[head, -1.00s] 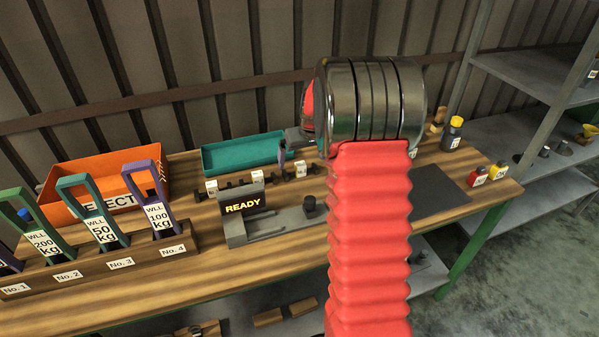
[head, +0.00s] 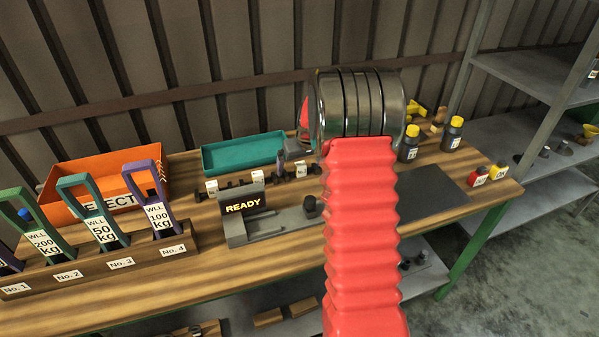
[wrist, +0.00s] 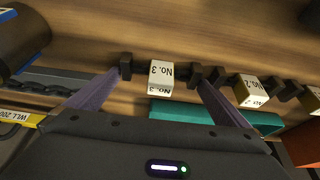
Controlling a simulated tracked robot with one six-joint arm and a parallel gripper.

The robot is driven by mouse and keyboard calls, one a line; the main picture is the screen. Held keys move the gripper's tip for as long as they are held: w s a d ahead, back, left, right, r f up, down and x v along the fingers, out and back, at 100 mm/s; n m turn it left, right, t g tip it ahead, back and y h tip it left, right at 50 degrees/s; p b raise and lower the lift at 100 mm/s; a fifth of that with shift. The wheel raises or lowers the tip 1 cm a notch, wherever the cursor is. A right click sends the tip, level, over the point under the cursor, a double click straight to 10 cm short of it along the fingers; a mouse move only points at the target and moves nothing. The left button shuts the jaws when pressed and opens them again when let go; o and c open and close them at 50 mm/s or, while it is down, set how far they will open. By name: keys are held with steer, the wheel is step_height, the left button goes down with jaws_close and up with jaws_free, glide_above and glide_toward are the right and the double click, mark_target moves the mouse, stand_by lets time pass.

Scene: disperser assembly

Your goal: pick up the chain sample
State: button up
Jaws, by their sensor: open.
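A row of small dark pieces with white number blocks lies on the wooden bench; I cannot tell for sure which of them is the chain sample. In the wrist view, the block marked No. 3 (wrist: 160,78) sits between two dark pieces, one at the left (wrist: 125,67) and one at the right (wrist: 194,75). My gripper (wrist: 159,84) is open, its two purple fingers on either side of the No. 3 block. I see nothing held between them. In the head view, a purple fingertip (head: 281,158) shows above the row; my arm hides the rest.
A teal tray (head: 243,155) and orange reject bin (head: 140,180) stand behind. The READY fixture (head: 243,222) is in front. A rack (head: 90,272) with WLL-labelled handles is at left. Dark bottles (head: 409,145) and a dark mat (head: 432,195) are at right.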

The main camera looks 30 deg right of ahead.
mark_target(301, 163)
steer(key=shift+c, duration=0.5)
steer(key=c, duration=0.9)
steer(key=shift+r, duration=0.15)
step_height(301, 163, up, 10)
steer(key=shift+f, duration=0.2)
steer(key=shift+r, duration=0.15)
steer(key=shift+s, duration=0.1)
stand_by(0.6)
